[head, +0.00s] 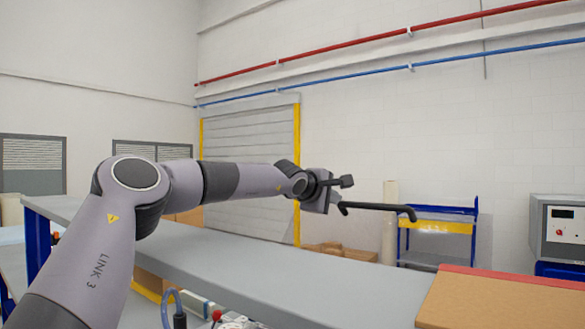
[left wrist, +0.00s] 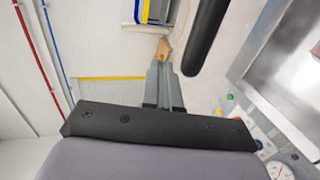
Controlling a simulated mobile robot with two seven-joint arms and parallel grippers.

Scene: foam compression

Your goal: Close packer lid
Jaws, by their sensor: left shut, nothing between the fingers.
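My left gripper (head: 320,190) is held up above a long grey panel (head: 270,250) in the head view. In the left wrist view its grey fingers (left wrist: 163,75) are together and empty. A black bar with bent ends (head: 380,207), like a handle, is just right of the gripper. In the left wrist view the bar (left wrist: 208,35) passes beside the fingertips, with a gap. What it is fixed to is hidden. Part of a machine with a red knob (head: 216,315) and gauge shows at the bottom edge. I cannot tell for sure which part is the packer lid. My right gripper is out of view.
A brown board with a red edge (head: 500,300) is at the lower right. A blue and yellow cart (head: 437,230) and a grey control box (head: 558,232) stand behind. In the left wrist view, a metal surface with a frame (left wrist: 290,50) and a gauge (left wrist: 266,149) are at right.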

